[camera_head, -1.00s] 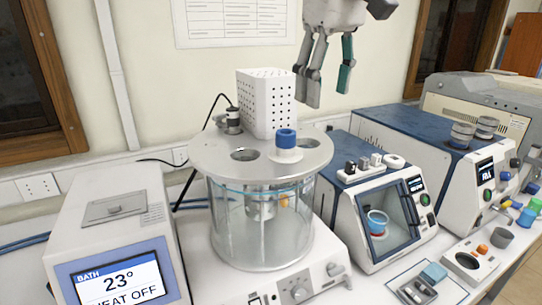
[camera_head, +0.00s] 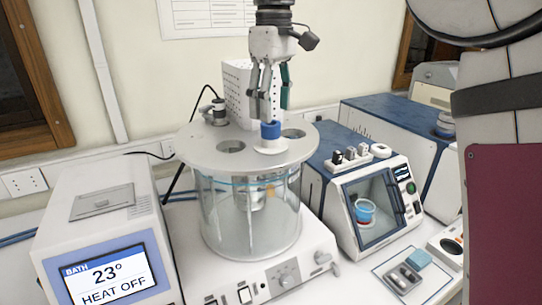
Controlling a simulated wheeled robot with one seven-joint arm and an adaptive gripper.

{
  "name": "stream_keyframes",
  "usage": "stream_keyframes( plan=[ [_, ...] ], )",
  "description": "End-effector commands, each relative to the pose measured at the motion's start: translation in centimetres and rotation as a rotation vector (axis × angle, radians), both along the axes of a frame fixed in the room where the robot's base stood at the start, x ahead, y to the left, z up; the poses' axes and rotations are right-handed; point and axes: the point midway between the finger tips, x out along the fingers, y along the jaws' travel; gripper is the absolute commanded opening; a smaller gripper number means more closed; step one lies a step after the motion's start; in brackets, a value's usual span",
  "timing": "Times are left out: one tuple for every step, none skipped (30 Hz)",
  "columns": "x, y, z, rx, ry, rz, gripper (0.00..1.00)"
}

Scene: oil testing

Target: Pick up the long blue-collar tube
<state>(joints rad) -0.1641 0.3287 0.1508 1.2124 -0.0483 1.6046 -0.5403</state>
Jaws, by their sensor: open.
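The blue-collar tube shows as a blue cap or collar (camera_head: 270,130) on a white disc (camera_head: 271,147), set in the round grey lid of the glass bath (camera_head: 205,150). Its lower part hangs inside the glass, partly blurred. My gripper (camera_head: 268,108) points down just above the blue collar, with its fingers apart and nothing between them. The fingertips look close to the collar's top; whether they touch or straddle it I cannot tell.
A heater unit (camera_head: 105,235) reading 23° is at left. A blue-topped tester (camera_head: 365,190) stands at right. Open holes are in the lid (camera_head: 231,146).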

Motion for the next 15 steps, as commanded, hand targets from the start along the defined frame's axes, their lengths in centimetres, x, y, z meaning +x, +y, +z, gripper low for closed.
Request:
stream_keyframes(
  plan=[
    [-0.1,0.0,-0.5,0.000,0.001,0.000,0.58],
    [-0.1,0.0,-0.8,-0.001,0.002,-0.001,0.58],
    [-0.1,0.0,-1.1,-0.001,0.001,-0.001,0.58],
    [-0.1,0.0,-1.2,0.000,0.000,-0.001,0.58],
    [-0.1,0.0,-1.4,0.000,0.000,-0.001,0.58],
    [0.0,0.0,-1.6,0.000,0.000,-0.001,0.58],
    [-0.1,0.0,-1.7,0.000,0.001,-0.001,0.58],
    [0.0,0.0,-2.0,-0.001,0.002,-0.001,0.58],
    [0.0,0.1,-2.5,-0.001,0.003,-0.001,0.58],
    [-0.1,0.1,-2.8,-0.001,0.005,-0.001,0.58],
    [0.0,0.2,-3.3,-0.001,0.003,-0.001,0.58],
    [0.0,0.2,-3.8,-0.002,0.004,-0.001,0.58],
    [0.0,0.3,-4.3,-0.002,0.004,-0.001,0.58],
    [0.1,0.3,-4.7,-0.002,0.004,-0.001,0.58],
    [0.1,0.3,-5.2,-0.002,0.003,-0.001,0.58]
  ],
)
